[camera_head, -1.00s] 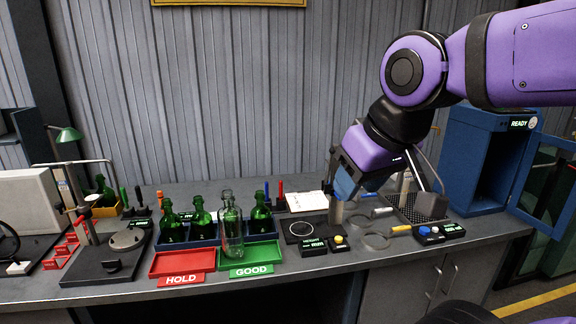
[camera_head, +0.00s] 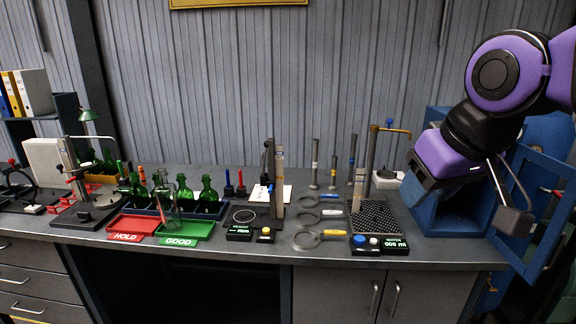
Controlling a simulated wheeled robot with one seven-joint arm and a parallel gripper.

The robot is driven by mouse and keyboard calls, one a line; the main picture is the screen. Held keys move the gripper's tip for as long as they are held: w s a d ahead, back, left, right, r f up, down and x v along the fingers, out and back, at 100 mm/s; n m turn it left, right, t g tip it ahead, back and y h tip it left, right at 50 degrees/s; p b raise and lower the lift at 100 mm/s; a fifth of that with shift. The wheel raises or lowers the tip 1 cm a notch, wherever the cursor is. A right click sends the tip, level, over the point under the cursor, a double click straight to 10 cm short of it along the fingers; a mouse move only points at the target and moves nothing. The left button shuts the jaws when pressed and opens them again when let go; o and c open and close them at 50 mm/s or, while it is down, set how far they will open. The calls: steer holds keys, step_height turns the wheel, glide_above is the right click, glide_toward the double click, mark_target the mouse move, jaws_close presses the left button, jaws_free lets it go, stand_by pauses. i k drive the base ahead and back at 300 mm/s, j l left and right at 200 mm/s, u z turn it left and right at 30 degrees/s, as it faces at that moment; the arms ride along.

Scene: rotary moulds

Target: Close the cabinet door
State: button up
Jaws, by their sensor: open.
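The blue cabinet (camera_head: 428,205) stands at the right end of the bench, partly hidden behind my arm. Its blue-framed door (camera_head: 533,262) stands open, swung out to the right and toward me past the bench's front edge. The door has a window panel and shows a small red and blue item near its upper part. My gripper (camera_head: 420,182) is open and hangs in front of the cabinet, left of the door. Its fingertips are dark and hard to make out, and I see no object in them. I cannot tell whether it touches the cabinet.
A dark perforated tray (camera_head: 374,220) and a blue-button unit with display (camera_head: 380,245) sit just left of the cabinet. Ring tools (camera_head: 307,240) and upright gauges stand further left. Green bottles (camera_head: 208,195) stand behind red and green trays (camera_head: 186,232).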

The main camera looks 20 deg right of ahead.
mark_target(563, 212)
steer(key=k+l, duration=0.2)
steer(key=l, duration=0.3)
steer(key=k+l, duration=0.2)
steer(key=l, duration=0.25)
steer(key=k+l+u, duration=0.1)
steer(key=l, duration=0.4)
steer(key=k+l, duration=0.3)
steer(key=l, duration=0.15)
steer(key=k+l, duration=0.2)
steer(key=l, duration=0.25)
steer(key=k+l+u, duration=0.1)
steer(key=l, duration=0.35)
steer(key=k+l, duration=0.55)
steer(key=l, duration=0.35)
steer(key=i+j+u, duration=0.2)
steer(key=i+j, duration=0.45)
steer(key=j, duration=0.1)
